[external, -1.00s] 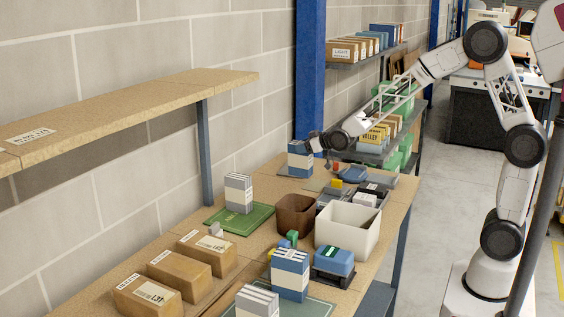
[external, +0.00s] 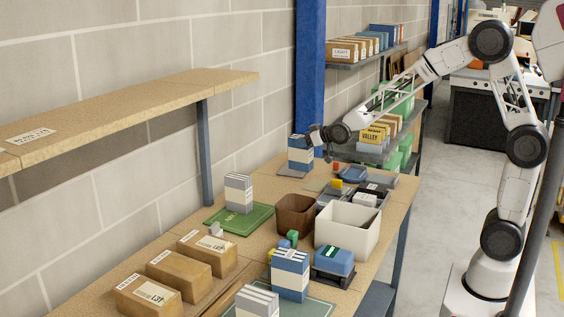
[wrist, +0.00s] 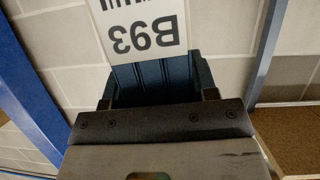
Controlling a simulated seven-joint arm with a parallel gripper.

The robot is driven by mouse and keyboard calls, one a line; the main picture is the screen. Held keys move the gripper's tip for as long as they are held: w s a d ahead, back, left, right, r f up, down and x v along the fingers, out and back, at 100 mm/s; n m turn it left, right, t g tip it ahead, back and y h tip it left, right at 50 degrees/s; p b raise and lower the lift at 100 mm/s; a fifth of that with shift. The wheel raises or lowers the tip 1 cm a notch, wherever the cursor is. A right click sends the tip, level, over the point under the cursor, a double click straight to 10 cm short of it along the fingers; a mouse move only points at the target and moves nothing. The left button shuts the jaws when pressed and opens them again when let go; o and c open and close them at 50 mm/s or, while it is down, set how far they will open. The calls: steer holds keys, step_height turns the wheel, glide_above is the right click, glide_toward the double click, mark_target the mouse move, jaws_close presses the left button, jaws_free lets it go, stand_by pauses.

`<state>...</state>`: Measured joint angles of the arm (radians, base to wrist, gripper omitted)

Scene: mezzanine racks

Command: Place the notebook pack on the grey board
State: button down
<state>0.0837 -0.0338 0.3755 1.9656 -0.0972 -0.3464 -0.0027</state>
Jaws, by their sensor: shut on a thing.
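The notebook pack (external: 299,157), a blue and white upright block, is at the far end of the bench by the blue post. My gripper (external: 318,138) is at its upper right side, shut on it. A thin grey board (external: 287,173) lies on the bench at the foot of the pack. The pack looks slightly above it, but the gap is too small to tell. In the wrist view, a dark blue ridged shape (wrist: 155,82) shows beyond the dark gripper body; I cannot tell whether it is the pack. The fingertips are not clear.
A grey and white pack (external: 238,193) stands on a green board (external: 258,220). A similar blue and white pack (external: 290,274) stands nearer. A brown bin (external: 295,215), a white bin (external: 346,226) and small trays (external: 380,178) crowd the bench.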

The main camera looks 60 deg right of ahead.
steer(key=s+d+f+m+h, duration=0.1)
steer(key=d+f+m+h, duration=0.1)
steer(key=d, duration=0.6)
steer(key=s+d+f+m+g+h, duration=0.1)
steer(key=s+d+f+m+h, duration=0.1)
steer(key=d, duration=0.6)
steer(key=shift+s+m+h, duration=0.15)
steer(key=shift+m+h, duration=0.15)
steer(key=shift+m, duration=0.1)
steer(key=w+d+f, duration=0.1)
steer(key=w+d, duration=0.3)
steer(key=w, duration=1.1)
steer(key=shift+w+d+f, duration=0.15)
steer(key=shift+w+f, duration=0.05)
steer(key=shift+w, duration=0.05)
steer(key=shift+f, duration=1.9)
steer(key=shift+c, duration=2)
jaws_free()
